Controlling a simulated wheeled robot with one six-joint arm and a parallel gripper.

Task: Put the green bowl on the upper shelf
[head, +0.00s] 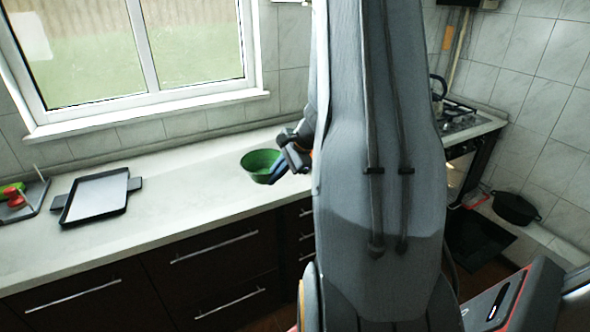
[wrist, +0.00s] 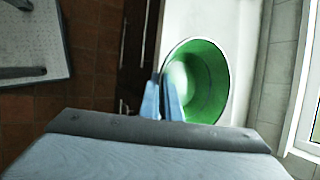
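My gripper (head: 277,172) is at the bowl's right side. In the wrist view the two blue fingers (wrist: 165,98) are close together on either side of the rim of the bowl (wrist: 209,82), shut on it. The bowl looks empty. No shelf that I can clearly name as the upper shelf shows; my arm hides the middle of the head view.
A black pot (head: 516,208) stands on a low ledge at right. A stove (head: 462,120) with a kettle is behind my arm.

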